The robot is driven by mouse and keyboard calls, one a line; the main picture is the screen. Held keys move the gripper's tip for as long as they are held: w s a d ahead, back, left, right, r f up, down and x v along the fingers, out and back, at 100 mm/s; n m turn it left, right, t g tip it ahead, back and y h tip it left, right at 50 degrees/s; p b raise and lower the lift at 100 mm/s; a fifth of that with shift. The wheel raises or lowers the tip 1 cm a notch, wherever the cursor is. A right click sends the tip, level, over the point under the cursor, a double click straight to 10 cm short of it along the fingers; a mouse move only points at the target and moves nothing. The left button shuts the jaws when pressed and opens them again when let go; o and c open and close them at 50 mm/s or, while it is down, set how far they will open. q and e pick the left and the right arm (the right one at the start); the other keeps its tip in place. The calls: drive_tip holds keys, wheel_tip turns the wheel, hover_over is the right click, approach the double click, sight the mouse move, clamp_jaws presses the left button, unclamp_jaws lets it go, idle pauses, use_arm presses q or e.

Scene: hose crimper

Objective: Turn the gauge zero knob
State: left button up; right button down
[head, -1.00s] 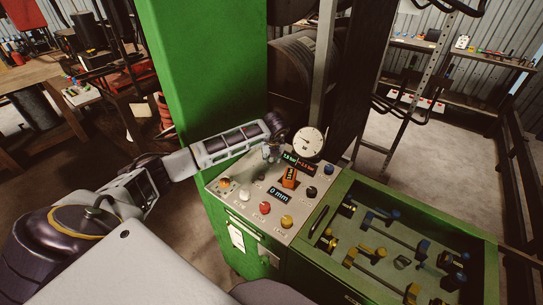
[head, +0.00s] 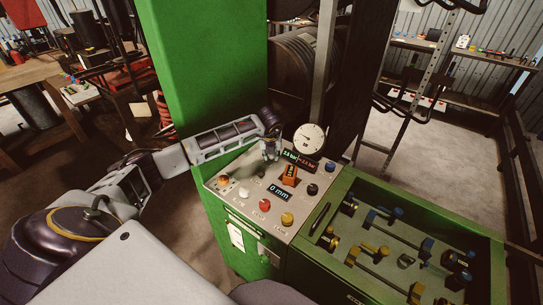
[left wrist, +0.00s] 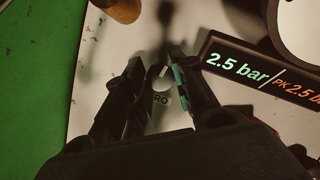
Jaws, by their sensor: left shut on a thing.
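The gauge zero knob (left wrist: 157,78) shows in the left wrist view as a small, partly hidden shape between my fingertips, above a label ending in "RO". My left gripper (left wrist: 160,72) is shut on it; in the head view the gripper (head: 270,152) points down onto the back of the grey control panel (head: 240,200) and hides the knob. The round white pressure gauge (head: 309,138) stands just right of the gripper. The pressure display (left wrist: 262,78) below the gauge reads 2.5 bar. My right gripper is not in view.
An orange switch (head: 290,175), a 0 mm display (head: 279,193) and red (head: 265,205) and yellow (head: 287,219) buttons sit on the panel. A green column (head: 210,70) rises behind my left arm. A green tray of tools (head: 350,188) lies to the right.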

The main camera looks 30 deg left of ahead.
use_arm(q)
drive_tip(key=shift+a+m+t+h+b, duration=0.15)
drive_tip(key=shift+m+t+h+b, duration=0.25)
drive_tip(key=shift+m+b, duration=1.1)
drive_tip(key=o, duration=0.7)
drive_tip(key=shift+o, duration=0.2)
drive_tip(key=shift+s+r, duration=0.15)
drive_tip(key=shift+r, duration=0.3)
drive_tip(key=v, duration=1.1)
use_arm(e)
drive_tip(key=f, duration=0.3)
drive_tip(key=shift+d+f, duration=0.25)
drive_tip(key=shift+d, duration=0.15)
use_arm(q)
drive_tip(key=shift+a, duration=0.1)
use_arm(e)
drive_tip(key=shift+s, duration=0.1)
